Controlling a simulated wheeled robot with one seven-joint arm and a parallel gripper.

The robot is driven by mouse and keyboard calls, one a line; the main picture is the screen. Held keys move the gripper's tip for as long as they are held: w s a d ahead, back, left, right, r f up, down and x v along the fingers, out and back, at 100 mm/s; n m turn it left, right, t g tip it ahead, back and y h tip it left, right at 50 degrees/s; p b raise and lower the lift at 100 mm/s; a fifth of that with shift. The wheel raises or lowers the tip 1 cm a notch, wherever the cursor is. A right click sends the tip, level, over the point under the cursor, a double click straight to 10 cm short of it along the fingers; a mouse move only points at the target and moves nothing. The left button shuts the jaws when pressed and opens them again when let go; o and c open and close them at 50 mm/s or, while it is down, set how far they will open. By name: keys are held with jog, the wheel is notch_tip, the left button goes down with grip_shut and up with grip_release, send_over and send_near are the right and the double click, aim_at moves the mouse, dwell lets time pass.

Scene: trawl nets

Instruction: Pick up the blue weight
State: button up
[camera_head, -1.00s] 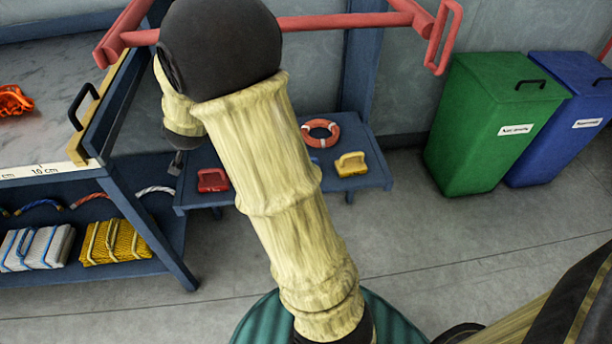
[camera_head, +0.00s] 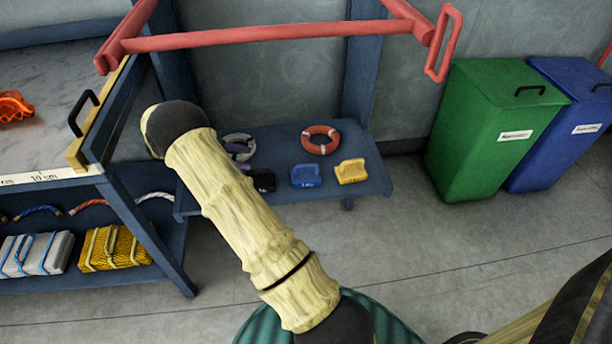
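The blue weight (camera_head: 306,176) sits on the low blue bench (camera_head: 375,186) in the head view. It is a small block with a handle on top and a pale label on its front. It stands between a black weight (camera_head: 263,181) on its left and a yellow weight (camera_head: 351,171) on its right, with small gaps. My arm crosses the picture to the left of the blue weight and does not cover it. I cannot make out my gripper; its fingers do not show.
An orange ring (camera_head: 320,139) and a grey-white ring (camera_head: 238,148) lie behind the weights. A red rail frame (camera_head: 270,37) spans above. A table (camera_head: 130,200) with net bundles stands left. Green (camera_head: 490,130) and blue (camera_head: 565,125) bins stand right. The front floor is clear.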

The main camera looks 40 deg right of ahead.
jog(key=shift+s+r, duration=0.1)
jog(key=shift+s, duration=0.05)
jog(key=b, duration=0.4)
send_near(299, 165)
jog(key=x, duration=0.4)
jog(key=shift+a+f, duration=0.1)
jog(key=shift+f, duration=0.15)
jog(key=shift+s+d+f, duration=0.1)
jog(key=shift+d, duration=0.35)
jog(key=shift+s+d+f+b, duration=0.1)
jog(key=shift+d+f+b, duration=0.15)
jog(key=shift+d+b, duration=0.2)
jog(key=b+x, duration=0.2)
jog(key=x, duration=0.2)
jog(key=shift+s+r, duration=0.1)
jog(key=shift+s, duration=0.1)
jog(key=shift+r, duration=0.1)
jog(key=shift+s, duration=0.1)
